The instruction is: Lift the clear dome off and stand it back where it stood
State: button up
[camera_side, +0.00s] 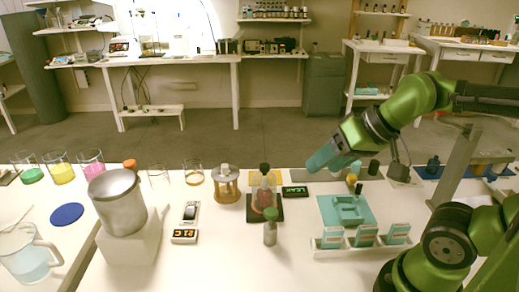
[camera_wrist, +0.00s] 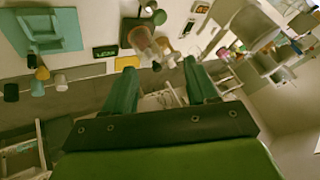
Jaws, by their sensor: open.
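The clear dome (camera_side: 264,192) stands upright on a black square base (camera_side: 277,214) near the middle of the table, with a dark knob on top and something reddish inside. In the wrist view the dome (camera_wrist: 143,42) shows above the gap between my fingers, with its base (camera_wrist: 127,27) beside it. My gripper (camera_side: 318,165) is up and to the right of the dome, apart from it and tilted. In the wrist view my gripper (camera_wrist: 160,77) has its two teal fingers spread with nothing held between them.
A teal tray (camera_side: 345,209) and a rack of boxes (camera_side: 360,243) lie further right.

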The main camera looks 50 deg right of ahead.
jog(key=o, duration=0.7)
jog(key=shift+o, duration=0.2)
jog(key=shift+f, duration=0.1)
jog(key=n+g, duration=0.3)
jog(key=n, duration=0.4)
send_near(265, 174)
jog(key=shift+h, duration=0.4)
jog(key=x, duration=0.6)
jog(key=shift+a+f, duration=0.1)
jog(key=shift+f, duration=0.25)
jog(key=shift+w+x, duration=0.2)
jog(key=shift+x, duration=2.85)
